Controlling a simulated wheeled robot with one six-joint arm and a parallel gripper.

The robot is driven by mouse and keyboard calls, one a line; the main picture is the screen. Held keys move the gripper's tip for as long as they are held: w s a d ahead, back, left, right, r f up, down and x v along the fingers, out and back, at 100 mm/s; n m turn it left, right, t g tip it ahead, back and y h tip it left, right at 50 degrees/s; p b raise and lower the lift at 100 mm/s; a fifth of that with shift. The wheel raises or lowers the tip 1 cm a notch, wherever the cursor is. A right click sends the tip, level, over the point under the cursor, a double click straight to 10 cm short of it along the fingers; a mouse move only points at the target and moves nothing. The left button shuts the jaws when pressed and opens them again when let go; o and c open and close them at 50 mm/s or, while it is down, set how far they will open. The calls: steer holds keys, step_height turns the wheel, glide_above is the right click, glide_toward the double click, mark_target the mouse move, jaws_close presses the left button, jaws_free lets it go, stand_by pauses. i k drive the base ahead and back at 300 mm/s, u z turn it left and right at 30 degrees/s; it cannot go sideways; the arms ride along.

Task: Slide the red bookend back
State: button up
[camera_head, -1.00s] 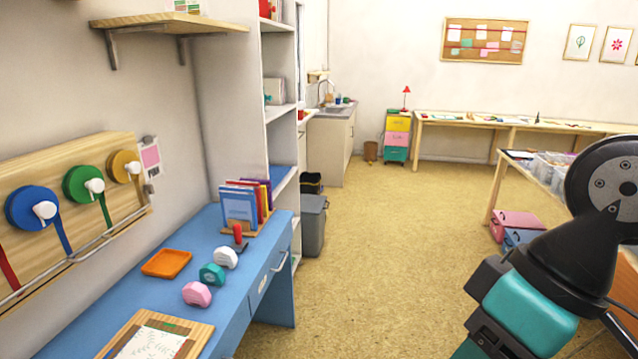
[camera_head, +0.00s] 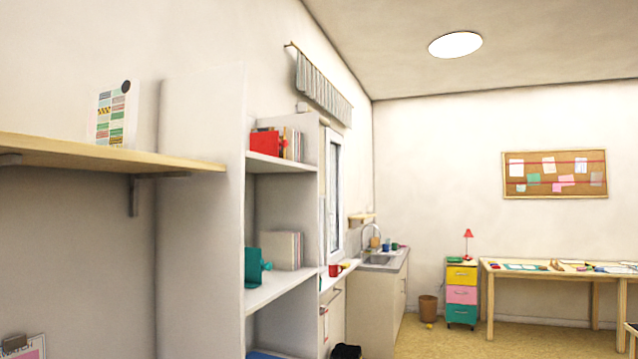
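A red bookend (camera_head: 265,144) stands on the upper shelf of the white shelf unit (camera_head: 200,230), near its left side. Upright books (camera_head: 291,144) stand to its right and behind it; I cannot tell whether they touch. The red bookend is small in view, so its exact shape and its distance to the shelf edge are unclear. My gripper is not in view.
A teal bookend (camera_head: 254,266) stands by pale books (camera_head: 282,250) on the shelf below. A wooden wall shelf (camera_head: 90,152) with a sticker card (camera_head: 110,113) juts out at left. A sink counter (camera_head: 383,262) and a drawer trolley (camera_head: 461,294) stand beyond.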

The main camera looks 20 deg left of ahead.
mark_target(268, 142)
steer(key=u, duration=0.2)
steer(key=i, duration=2.05)
steer(key=u, duration=0.35)
